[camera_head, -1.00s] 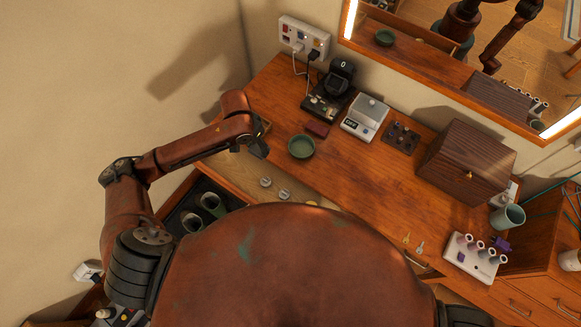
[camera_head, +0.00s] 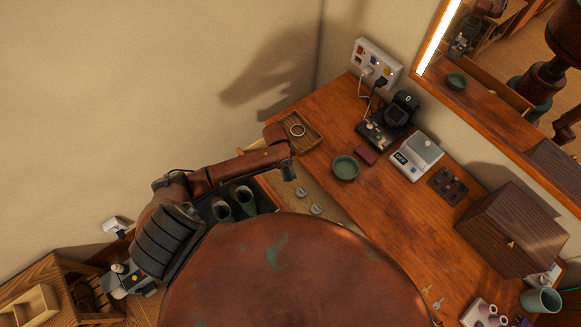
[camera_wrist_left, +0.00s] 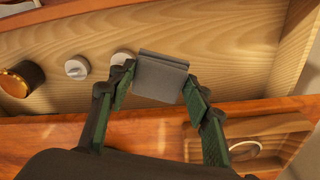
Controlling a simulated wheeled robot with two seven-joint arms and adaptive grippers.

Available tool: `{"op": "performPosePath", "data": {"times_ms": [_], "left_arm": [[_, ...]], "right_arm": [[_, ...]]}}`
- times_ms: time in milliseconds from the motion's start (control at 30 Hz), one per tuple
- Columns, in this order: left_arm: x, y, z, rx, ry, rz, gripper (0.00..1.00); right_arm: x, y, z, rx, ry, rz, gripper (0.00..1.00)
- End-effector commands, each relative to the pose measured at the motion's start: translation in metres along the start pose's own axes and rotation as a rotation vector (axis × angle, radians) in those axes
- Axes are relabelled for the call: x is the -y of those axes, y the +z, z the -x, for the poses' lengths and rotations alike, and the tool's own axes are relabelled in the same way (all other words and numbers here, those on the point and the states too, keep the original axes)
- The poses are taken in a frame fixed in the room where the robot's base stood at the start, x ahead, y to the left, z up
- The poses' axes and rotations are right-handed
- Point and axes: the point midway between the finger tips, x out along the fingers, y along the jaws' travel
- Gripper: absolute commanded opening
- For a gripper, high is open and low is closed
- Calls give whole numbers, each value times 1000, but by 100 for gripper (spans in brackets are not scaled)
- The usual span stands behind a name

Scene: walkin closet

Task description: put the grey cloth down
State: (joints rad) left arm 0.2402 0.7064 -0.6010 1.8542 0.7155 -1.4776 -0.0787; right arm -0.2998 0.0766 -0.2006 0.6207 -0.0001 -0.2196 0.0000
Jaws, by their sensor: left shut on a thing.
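The grey cloth (camera_wrist_left: 162,75) is a small folded square in the left wrist view, held between the green-padded fingers. My left gripper (camera_wrist_left: 160,88) is shut on it above the open pale-wood drawer (camera_wrist_left: 230,45). In the head view my left gripper (camera_head: 288,172) is over the drawer near its far left end, left of the green bowl. The cloth is hardly distinguishable from the gripper there. My right gripper is not in view.
Two round silver pieces (camera_head: 307,201) lie in the drawer. On the desk are a wooden tray (camera_head: 311,119) with a ring, a green bowl (camera_head: 345,167), a dark red block (camera_head: 365,155), a scale (camera_head: 416,156) and a wooden box (camera_head: 512,230).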

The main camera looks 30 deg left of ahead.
Motion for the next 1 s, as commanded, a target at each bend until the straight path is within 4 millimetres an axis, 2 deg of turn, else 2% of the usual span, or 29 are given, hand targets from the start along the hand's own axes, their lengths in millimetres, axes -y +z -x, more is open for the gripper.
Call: {"op": "performPosePath", "data": {"times_ms": [67, 200, 333, 533, 767, 1000], "left_arm": [[20, -7, -10, 0, -3, 4, 23], [38, -11, -39, 2, 1, 3, 23], [50, -14, -56, 0, 1, 1, 23], [60, -17, -67, 0, 0, 0, 23], [62, -13, -97, 1, 1, 1, 23], [62, -13, -99, 0, -1, 0, 23]], "right_arm": [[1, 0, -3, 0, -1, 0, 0], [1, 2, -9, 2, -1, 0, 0], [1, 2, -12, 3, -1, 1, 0], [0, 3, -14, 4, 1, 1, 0], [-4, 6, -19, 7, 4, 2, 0], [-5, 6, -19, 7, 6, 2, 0]]}}
